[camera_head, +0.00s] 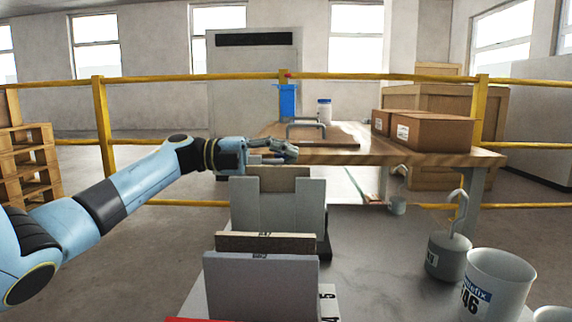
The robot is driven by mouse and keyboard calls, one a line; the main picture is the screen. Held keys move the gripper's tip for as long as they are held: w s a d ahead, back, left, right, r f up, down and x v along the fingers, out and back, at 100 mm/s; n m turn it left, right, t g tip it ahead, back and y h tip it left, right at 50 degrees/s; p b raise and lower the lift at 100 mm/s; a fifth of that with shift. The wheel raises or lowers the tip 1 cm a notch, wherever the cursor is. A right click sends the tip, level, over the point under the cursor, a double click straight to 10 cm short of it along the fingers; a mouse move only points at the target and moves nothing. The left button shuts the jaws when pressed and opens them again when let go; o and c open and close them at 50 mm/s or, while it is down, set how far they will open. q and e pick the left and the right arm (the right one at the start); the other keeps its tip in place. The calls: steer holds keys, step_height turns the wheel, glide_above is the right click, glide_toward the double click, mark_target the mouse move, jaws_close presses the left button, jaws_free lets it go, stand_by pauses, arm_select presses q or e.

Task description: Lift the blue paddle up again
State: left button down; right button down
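A flat, upright blue piece (287,103) stands at the back edge of the wooden table and looks like the blue paddle. A small red spot shows above it. My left gripper (290,150) reaches in from the left, nearer to me and lower in the picture than the blue piece, with a visible gap between them. Its fingers point right, above the upright grey tiles (279,208). They are small and seen from the side, so I cannot tell whether they are open or shut. My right gripper is not in view.
Labelled tiles (262,286) stand upright on the near grey bench (385,260). A hooked weight (447,255) and a white bucket (497,285) stand at right. The wooden table (440,159) holds a white jar (324,110), a handled board (325,136) and cardboard boxes (432,131).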

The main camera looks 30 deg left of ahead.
arm_select(q)
steer(key=shift+r+m, duration=0.2)
steer(key=shift+m, duration=0.3)
steer(key=shift+s+r+m, duration=0.1)
steer(key=shift+r+m, duration=0.7)
steer(key=shift+m, duration=0.4)
steer(key=shift+r+m, duration=0.3)
steer(key=shift+m, duration=0.1)
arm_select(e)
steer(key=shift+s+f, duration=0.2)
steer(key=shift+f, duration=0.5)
arm_select(q)
steer(key=c, duration=2)
jaws_free()
steer(key=shift+c, duration=0.2)
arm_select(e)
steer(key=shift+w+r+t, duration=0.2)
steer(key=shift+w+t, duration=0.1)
arm_select(q)
steer(key=o, duration=0.6)
steer(key=shift+s+r, duration=0.1)
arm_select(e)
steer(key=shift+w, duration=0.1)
arm_select(q)
steer(key=shift+a, duration=0.1)
steer(key=shift+s+a, duration=0.15)
steer(key=shift+a, duration=0.1)
steer(key=v, duration=1.1)
